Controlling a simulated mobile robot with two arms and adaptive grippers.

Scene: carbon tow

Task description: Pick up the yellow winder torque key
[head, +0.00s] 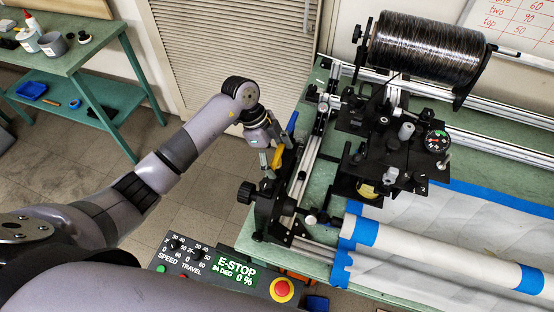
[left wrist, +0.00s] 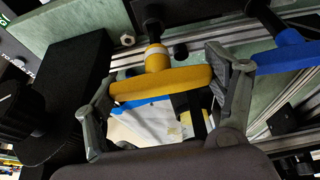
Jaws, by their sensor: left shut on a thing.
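The yellow winder torque key (head: 277,157) is at the left end of the winder, beside its rail. In the left wrist view its yellow T-shaped handle (left wrist: 160,82) lies crosswise between the two fingers, with its round hub pointing to a dark shaft. My left gripper (head: 270,163) is shut on the handle, one finger at each end, as the left wrist view (left wrist: 165,95) shows. I cannot tell whether the key is still seated. My right gripper is not in view.
A blue key (head: 292,122) stands close beside the yellow one, and shows at right in the left wrist view (left wrist: 288,52). The winder carriage (head: 385,150) and fibre spool (head: 425,48) are to the right. A control panel with a red E-stop button (head: 282,290) is below.

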